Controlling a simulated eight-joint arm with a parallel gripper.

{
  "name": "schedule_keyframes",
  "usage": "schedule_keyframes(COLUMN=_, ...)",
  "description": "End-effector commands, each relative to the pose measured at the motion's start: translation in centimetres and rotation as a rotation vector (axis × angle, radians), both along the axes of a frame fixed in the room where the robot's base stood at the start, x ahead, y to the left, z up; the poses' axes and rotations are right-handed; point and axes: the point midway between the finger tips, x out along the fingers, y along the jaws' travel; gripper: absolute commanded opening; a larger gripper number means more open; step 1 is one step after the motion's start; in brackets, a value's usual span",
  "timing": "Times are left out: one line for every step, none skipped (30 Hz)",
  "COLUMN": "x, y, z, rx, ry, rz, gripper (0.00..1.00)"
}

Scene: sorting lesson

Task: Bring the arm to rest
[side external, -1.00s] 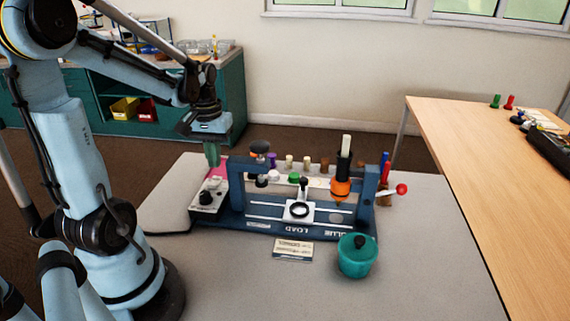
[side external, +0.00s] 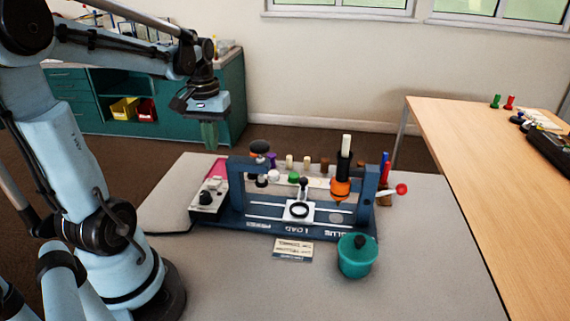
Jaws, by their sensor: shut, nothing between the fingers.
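My gripper (side external: 209,134) hangs at the upper left, pointing down, with its green fingers together and nothing between them. It is in the air above and behind the left end of the blue fixture (side external: 290,233), apart from it. My arm reaches to it from the left side of the picture.
The fixture stands on the grey table (side external: 420,270) with a control box (side external: 208,200) at its left. A teal lidded pot (side external: 357,258) and a small label card (side external: 292,249) are in front. Several coloured pegs stand behind. A wooden table (side external: 480,150) is at right.

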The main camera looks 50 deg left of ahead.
Motion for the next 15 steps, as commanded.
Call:
schedule_keyframes(x=0.1, y=-0.1, z=0.0, rx=0.003, ry=-0.003, rz=-0.002, gripper=0.0)
schedule_keyframes(x=0.2, y=-0.2, z=0.0, rx=0.007, ry=-0.008, rz=-0.006, gripper=0.0)
schedule_keyframes(x=0.4, y=-0.4, z=0.1, rx=0.017, ry=-0.023, rz=-0.016, gripper=0.0)
schedule_keyframes(x=0.7, y=-0.7, z=0.1, rx=0.03, ry=-0.04, rz=-0.026, gripper=0.0)
schedule_keyframes(x=1.1, y=-1.0, z=0.2, rx=0.045, ry=-0.061, rz=-0.039, gripper=0.0)
schedule_keyframes(x=1.8, y=-1.6, z=0.4, rx=0.071, ry=-0.1, rz=-0.061, gripper=0.0)
schedule_keyframes(x=2.3, y=-2.2, z=0.6, rx=0.094, ry=-0.135, rz=-0.081, gripper=0.0)
schedule_keyframes(x=3.0, y=-2.9, z=0.8, rx=0.119, ry=-0.177, rz=-0.103, gripper=0.0)
schedule_keyframes(x=3.9, y=-3.9, z=1.1, rx=0.154, ry=-0.24, rz=-0.136, gripper=0.0)
schedule_keyframes(x=4.6, y=-4.7, z=1.4, rx=0.179, ry=-0.289, rz=-0.161, gripper=0.0)
schedule_keyframes(x=5.2, y=-5.5, z=1.7, rx=0.202, ry=-0.341, rz=-0.185, gripper=0.0)
schedule_keyframes(x=6.0, y=-6.5, z=2.1, rx=0.228, ry=-0.405, rz=-0.213, gripper=0.0)
schedule_keyframes(x=6.5, y=-7.2, z=2.5, rx=0.245, ry=-0.45, rz=-0.231, gripper=0.0)
schedule_keyframes(x=6.9, y=-7.9, z=2.8, rx=0.259, ry=-0.489, rz=-0.247, gripper=0.0)
schedule_keyframes(x=7.4, y=-8.7, z=3.2, rx=0.275, ry=-0.541, rz=-0.267, gripper=0.0)
